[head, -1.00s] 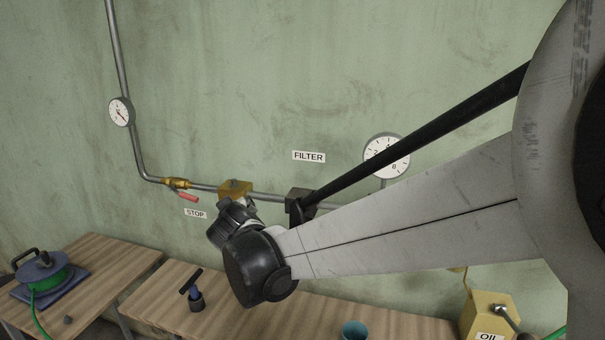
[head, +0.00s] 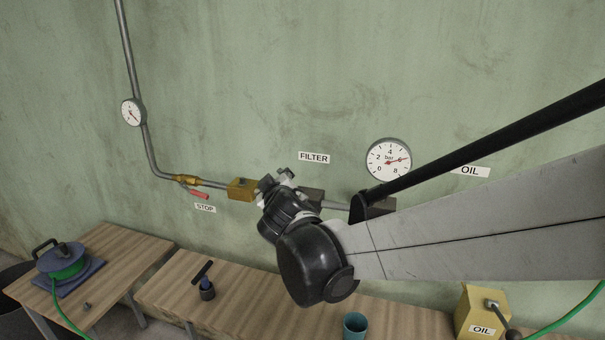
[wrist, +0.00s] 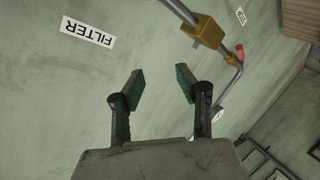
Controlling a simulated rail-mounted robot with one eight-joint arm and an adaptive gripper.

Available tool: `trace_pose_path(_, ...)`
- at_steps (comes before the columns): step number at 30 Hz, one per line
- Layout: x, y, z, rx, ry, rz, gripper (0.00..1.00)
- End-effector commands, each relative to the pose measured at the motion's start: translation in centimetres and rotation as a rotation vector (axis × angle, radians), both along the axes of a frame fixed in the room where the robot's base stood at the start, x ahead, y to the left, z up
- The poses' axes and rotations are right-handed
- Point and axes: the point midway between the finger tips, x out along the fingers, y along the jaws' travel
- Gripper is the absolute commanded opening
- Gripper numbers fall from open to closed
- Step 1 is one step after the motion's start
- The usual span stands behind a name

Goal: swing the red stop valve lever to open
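The red stop valve lever (head: 199,194) sits on a brass valve (head: 184,180) in the wall pipe, above the STOP label (head: 205,208). It slants down and to the right of the valve body. In the wrist view the lever (wrist: 239,51) shows small at the upper right, beyond the yellow-brown block. My gripper (head: 279,180) is to the right of the lever, just right of that block. In the wrist view my gripper (wrist: 159,84) has its two fingers spread apart with nothing between them.
The yellow-brown block (head: 242,189) is on the pipe between valve and gripper. A round gauge (head: 132,112) is on the upper pipe, a larger gauge (head: 389,159) to the right.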

Motion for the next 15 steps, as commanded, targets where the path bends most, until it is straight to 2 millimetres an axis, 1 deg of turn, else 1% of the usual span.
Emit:
trace_pose_path(6,-0.15,-0.7,-0.09,0.006,0.011,-0.012,0.33)
trace_pose_path(15,-0.16,-0.78,-0.08,0.006,0.012,-0.013,0.33)
